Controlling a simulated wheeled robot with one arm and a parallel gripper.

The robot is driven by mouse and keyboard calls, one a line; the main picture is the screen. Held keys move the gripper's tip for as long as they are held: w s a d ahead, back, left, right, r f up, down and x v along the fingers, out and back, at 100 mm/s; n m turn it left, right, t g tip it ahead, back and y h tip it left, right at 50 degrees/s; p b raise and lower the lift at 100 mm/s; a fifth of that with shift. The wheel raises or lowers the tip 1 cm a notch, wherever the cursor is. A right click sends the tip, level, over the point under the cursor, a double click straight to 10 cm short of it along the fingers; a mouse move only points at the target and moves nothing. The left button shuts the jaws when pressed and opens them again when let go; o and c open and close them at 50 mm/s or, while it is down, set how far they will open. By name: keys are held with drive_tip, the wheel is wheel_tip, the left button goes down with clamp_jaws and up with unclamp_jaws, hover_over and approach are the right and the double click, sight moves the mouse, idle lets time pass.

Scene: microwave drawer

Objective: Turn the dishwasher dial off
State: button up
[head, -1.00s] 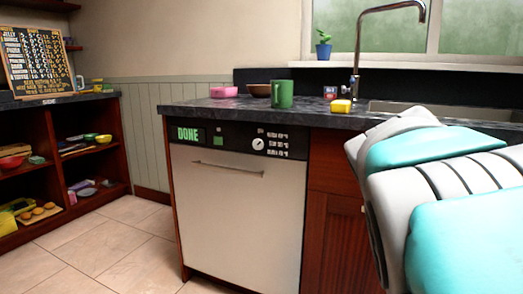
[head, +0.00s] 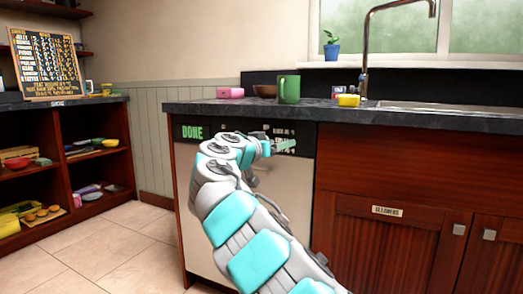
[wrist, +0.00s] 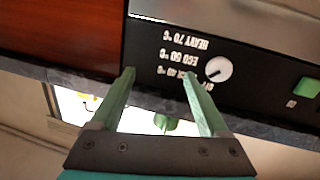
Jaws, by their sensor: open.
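In the wrist view, which is turned upside down, the round white dial (wrist: 218,69) sits on the black panel beside printed labels such as "ECO 50" and "HEAVY 70". My gripper (wrist: 158,85) is open and empty, with two green fingers apart. Its right fingertip in that view is near the labels, left of the dial. In the head view my gripper (head: 276,144) is at the panel's right part, and my arm hides the dial and much of the door.
Wooden cabinets (head: 390,235) stand to the right. Open shelves (head: 85,160) are at left, with clear tiled floor before them.

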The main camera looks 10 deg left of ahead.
drive_tip(key=a+f+t+y, duration=0.2)
drive_tip(key=a, duration=0.7)
drive_tip(key=p+x, duration=0.1)
drive_tip(key=x, duration=0.7)
drive_tip(key=shift+n, duration=0.4)
drive_tip(key=shift+d+r, duration=0.1)
clamp_jaws()
